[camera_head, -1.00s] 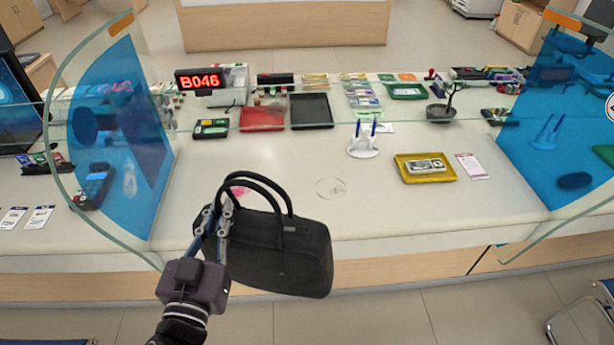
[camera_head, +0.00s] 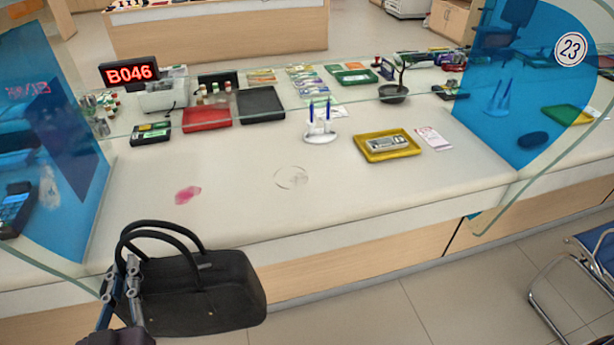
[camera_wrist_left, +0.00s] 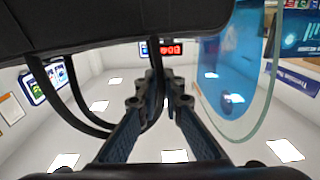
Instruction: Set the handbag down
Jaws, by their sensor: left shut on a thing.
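The black handbag (camera_head: 205,293) hangs at the lower left of the head view, in front of the counter's near edge. My left gripper (camera_head: 130,270) is shut on the handbag, at its left end near the handles. In the left wrist view the dark bag body (camera_wrist_left: 110,22) fills the top, its handle loops hang at the left, and the gripper fingers (camera_wrist_left: 158,95) point at it. The white counter top (camera_head: 250,210) lies behind the bag. My right gripper is not in view.
A pink stain (camera_head: 187,194) and a clear round mark (camera_head: 291,177) lie on the open counter. A yellow tray (camera_head: 387,146), a pen stand (camera_head: 319,128) and a red tray (camera_head: 206,117) stand farther back. Glass screens (camera_head: 520,100) flank the counter. A chair (camera_head: 585,265) stands at right.

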